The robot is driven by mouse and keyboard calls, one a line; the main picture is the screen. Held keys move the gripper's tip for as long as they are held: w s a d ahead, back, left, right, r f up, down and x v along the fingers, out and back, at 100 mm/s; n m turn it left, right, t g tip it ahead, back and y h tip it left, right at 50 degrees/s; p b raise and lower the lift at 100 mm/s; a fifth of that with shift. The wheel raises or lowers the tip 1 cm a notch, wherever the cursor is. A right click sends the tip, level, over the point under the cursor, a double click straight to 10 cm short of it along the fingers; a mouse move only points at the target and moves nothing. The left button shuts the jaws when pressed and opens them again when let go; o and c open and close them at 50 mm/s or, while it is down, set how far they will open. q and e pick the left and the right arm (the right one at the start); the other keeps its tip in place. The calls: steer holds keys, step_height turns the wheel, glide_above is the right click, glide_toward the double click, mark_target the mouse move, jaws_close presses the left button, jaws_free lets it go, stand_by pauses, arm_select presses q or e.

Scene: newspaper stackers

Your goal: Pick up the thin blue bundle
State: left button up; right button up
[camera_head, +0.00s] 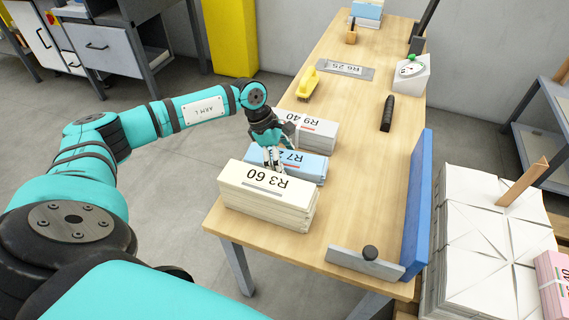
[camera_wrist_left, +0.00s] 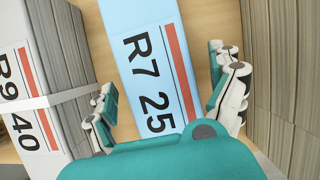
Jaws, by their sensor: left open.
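The thin blue bundle (camera_head: 306,165), marked R7 25, lies on the wooden table between two thicker bundles. It also shows in the left wrist view (camera_wrist_left: 148,50), running between my fingers. My left gripper (camera_head: 272,160) is over the end of the blue bundle in the head view. In the left wrist view the left gripper (camera_wrist_left: 170,92) is open, with one finger on each side of the bundle and gaps left between. Whether the fingertips touch the table is hidden. My right gripper is not in view.
A thick cream bundle R3 60 (camera_head: 268,187) stands close in front, and a grey-white bundle R9 40 (camera_head: 317,131) close behind. A blue upright panel (camera_head: 416,205) lines the table's right edge. A yellow-handled tool (camera_head: 308,84) lies farther back. Bare table lies right of the bundles.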

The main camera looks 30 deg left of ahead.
mark_target(285, 157)
arm_select(q)
steer(key=shift+w+f, duration=0.1)
steer(key=shift+f, duration=0.15)
steer(key=c, duration=0.9)
steer(key=shift+r, duration=0.1)
steer(key=c, duration=0.9)
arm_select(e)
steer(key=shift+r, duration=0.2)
arm_select(q)
steer(key=shift+o, duration=0.2)
step_height(285, 157, up, 10)
steer(key=shift+r+p, duration=0.1)
steer(key=shift+p, duration=0.45)
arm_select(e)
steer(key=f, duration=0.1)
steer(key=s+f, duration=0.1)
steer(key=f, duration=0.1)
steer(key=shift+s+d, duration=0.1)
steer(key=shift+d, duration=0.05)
